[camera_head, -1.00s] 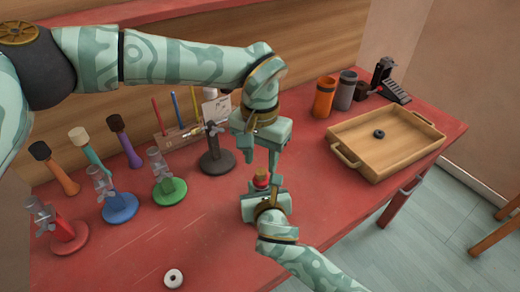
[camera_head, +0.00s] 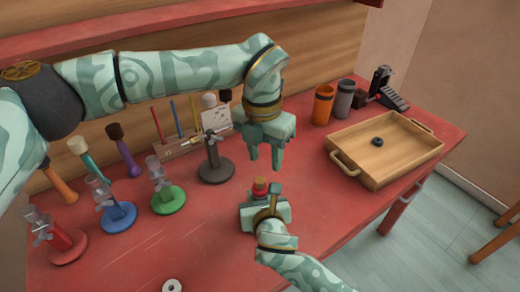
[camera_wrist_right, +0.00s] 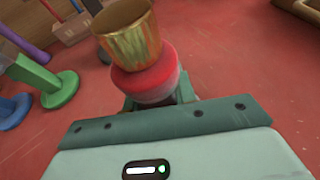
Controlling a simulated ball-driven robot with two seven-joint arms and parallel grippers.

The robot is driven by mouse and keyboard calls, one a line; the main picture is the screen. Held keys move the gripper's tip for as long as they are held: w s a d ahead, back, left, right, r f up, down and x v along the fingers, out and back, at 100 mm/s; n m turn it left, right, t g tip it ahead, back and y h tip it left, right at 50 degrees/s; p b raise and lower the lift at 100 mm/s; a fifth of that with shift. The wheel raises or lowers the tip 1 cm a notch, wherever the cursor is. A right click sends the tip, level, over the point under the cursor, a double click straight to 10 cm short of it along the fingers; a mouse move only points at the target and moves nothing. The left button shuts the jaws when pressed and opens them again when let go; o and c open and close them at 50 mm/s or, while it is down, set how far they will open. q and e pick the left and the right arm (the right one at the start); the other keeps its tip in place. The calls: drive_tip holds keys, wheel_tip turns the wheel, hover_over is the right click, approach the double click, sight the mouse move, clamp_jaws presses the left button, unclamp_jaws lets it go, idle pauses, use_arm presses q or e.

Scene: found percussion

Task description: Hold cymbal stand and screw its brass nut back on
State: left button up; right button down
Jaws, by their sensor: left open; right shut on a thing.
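My right gripper (camera_head: 262,206) is shut on the cymbal stand, just under its red collar (camera_wrist_right: 150,82). Jaws and arm hide most of the stand below. The brass nut (camera_wrist_right: 131,38) sits on top of the red collar, slightly tilted in the right wrist view; how far it is threaded cannot be told. In the head view the brass nut (camera_head: 260,183) shows as a small tan top above the red. My left gripper (camera_head: 265,163) is open and empty, fingers pointing down, a little above the nut and apart from it.
Red, blue and green stands (camera_head: 168,198) and several mallets (camera_head: 122,150) stand at left. A dark stand (camera_head: 215,170) is behind the grippers. A wooden tray (camera_head: 400,160) with a black ring (camera_head: 377,141) and orange and grey cups (camera_head: 323,105) are at right. A white ring (camera_head: 172,286) lies in front.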

sight(260, 180)
use_arm(q)
drive_tip(key=n, duration=0.6)
drive_tip(key=shift+w+a+r+n, duration=0.15)
drive_tip(key=shift+r+n, duration=0.1)
drive_tip(key=shift+n, duration=0.05)
drive_tip(key=n, duration=0.3)
drive_tip(key=shift+a, duration=0.1)
drive_tip(key=n, duration=0.5)
drive_tip(key=shift+a+y, duration=0.2)
drive_tip(key=shift+y, duration=0.1)
drive_tip(key=n, duration=0.3)
drive_tip(key=shift+n, duration=0.3)
drive_tip(key=shift+f, duration=3.95)
